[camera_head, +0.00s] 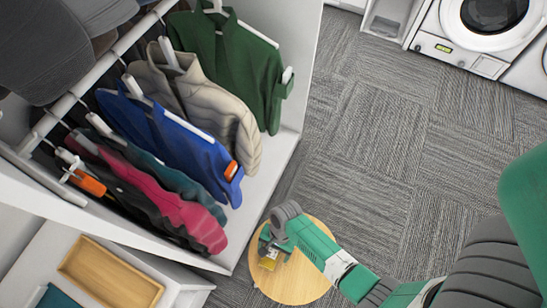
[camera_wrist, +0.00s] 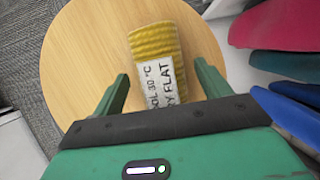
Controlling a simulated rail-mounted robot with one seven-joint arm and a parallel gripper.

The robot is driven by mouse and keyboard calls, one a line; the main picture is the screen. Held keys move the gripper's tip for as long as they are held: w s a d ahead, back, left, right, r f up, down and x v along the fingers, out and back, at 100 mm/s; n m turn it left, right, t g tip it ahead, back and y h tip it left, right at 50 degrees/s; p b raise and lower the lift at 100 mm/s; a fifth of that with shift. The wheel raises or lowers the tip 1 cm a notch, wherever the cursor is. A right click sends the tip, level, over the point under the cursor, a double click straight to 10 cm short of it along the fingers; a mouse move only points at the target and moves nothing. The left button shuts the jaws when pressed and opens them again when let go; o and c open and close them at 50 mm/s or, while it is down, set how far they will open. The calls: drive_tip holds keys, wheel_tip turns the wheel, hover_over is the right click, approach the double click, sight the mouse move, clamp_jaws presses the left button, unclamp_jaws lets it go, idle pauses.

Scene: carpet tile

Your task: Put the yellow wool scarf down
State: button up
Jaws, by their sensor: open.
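The yellow wool scarf (camera_wrist: 153,42) is a small folded, ribbed bundle with a white care label, lying on a round wooden top (camera_wrist: 85,50) in the wrist view. My gripper (camera_wrist: 161,73) is open, with one finger on each side of the scarf's label end and visible gaps between. In the head view my gripper (camera_head: 272,246) is low over the round wooden top (camera_head: 302,279). Only a small yellow part of the scarf (camera_head: 267,263) shows there, the rest hidden by the gripper.
An open wardrobe with hanging clothes (camera_head: 190,140) stands left of the round top, its white floor edge (camera_head: 262,190) close by. A wooden tray (camera_head: 110,272) lies at lower left. Washing machines (camera_head: 490,30) stand at upper right. The grey carpet (camera_head: 390,130) between is clear.

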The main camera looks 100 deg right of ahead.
drive_tip(key=p+v, duration=0.4)
drive_tip(key=v, duration=0.7)
drive_tip(key=shift+d+r, duration=0.1)
drive_tip(key=shift+r, duration=0.2)
